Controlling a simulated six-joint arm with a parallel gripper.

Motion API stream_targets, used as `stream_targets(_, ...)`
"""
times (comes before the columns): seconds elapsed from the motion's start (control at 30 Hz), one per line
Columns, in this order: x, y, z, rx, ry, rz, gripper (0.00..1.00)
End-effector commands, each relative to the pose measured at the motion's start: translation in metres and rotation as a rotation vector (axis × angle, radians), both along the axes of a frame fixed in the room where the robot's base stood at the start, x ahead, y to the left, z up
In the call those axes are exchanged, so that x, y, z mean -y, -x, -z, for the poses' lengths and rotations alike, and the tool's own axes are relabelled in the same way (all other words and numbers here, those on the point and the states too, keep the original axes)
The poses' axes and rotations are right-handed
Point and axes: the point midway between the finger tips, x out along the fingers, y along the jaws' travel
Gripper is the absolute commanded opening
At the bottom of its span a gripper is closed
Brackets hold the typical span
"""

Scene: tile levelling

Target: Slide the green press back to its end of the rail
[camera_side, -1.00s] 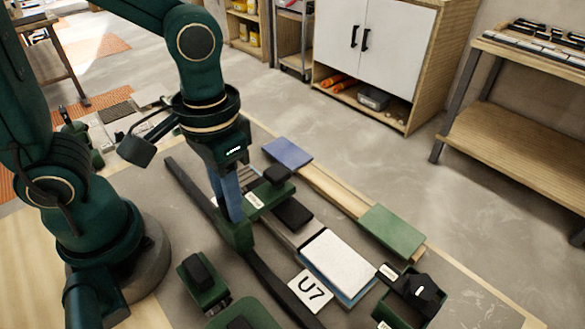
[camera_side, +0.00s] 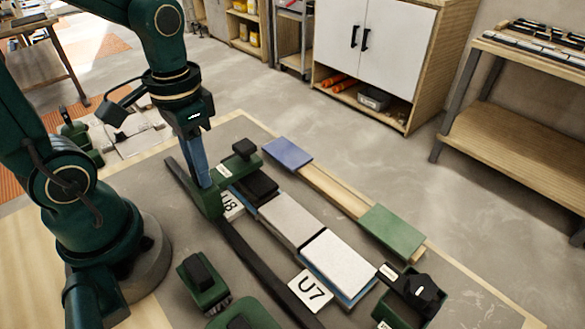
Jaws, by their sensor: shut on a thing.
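The green press (camera_side: 208,201) rides on the dark rail (camera_side: 250,258), near the rail's far, upper-left end. Its arm reaches right over the tile row and carries a black knob (camera_side: 245,147). My gripper (camera_side: 203,183), with blue fingers, points down and is shut on the press's upright part on the rail side. A dark block (camera_side: 260,186) lies just beside and partly below the press arm. A grey tile (camera_side: 292,219) and a white tile (camera_side: 341,262) on a blue layer lie in line, clear of the press.
A U8 card (camera_side: 231,204) lies by the press and a U7 card (camera_side: 311,290) by the white tile. A wooden strip with blue (camera_side: 287,153) and green (camera_side: 392,231) blocks runs to the right. Green-and-black tools (camera_side: 203,281) (camera_side: 413,297) stand at the front.

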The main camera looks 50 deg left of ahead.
Motion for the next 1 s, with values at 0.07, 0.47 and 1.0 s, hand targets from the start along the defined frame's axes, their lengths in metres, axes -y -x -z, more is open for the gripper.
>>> stream_targets(0.07,-0.008,-0.002,-0.001,0.011,-0.002,-0.007,0.0)
stream_targets(0.47,-0.042,-0.002,-0.001,0.01,-0.003,-0.007,0.0)
stream_targets(1.0,-0.089,-0.002,-0.001,0.009,-0.004,-0.006,0.0)
